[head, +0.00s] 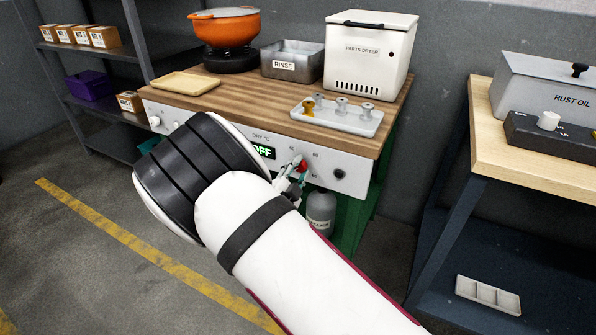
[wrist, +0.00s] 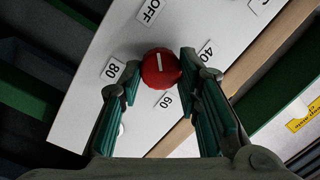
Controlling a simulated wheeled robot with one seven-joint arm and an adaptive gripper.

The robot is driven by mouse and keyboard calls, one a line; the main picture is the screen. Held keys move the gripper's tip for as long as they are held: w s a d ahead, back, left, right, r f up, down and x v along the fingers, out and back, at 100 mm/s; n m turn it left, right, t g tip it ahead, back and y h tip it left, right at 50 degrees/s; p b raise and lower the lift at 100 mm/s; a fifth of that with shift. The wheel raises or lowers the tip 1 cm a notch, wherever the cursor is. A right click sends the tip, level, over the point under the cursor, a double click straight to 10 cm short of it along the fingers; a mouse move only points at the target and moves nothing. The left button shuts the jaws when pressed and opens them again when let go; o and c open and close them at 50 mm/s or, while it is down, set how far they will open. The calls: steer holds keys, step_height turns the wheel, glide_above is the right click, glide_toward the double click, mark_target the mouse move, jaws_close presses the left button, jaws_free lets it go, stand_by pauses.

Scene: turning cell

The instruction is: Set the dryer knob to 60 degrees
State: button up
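The red dryer knob (wrist: 161,69) sits on the white front panel in the wrist view, with OFF, 40, 60 and 80 labels around it. Its white mark points up toward the OFF label (wrist: 147,11); the 60 label (wrist: 166,100) is on the opposite side. The knob (head: 302,165) also shows in the head view, and the dryer display (head: 263,152) reads OFF. My gripper (wrist: 159,68) is open, with one finger on each side of the knob. The right fingertip is very close to the knob; I cannot tell whether it touches.
A black knob (head: 340,174) is right of the red one on the panel. The wooden bench top (head: 240,92) holds an orange pot (head: 226,32), a rinse tub (head: 293,62), the parts dryer (head: 368,58) and a tray (head: 350,122) of small parts. A grey bottle (head: 321,210) stands below.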

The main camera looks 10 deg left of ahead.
steer(key=c, duration=0.4)
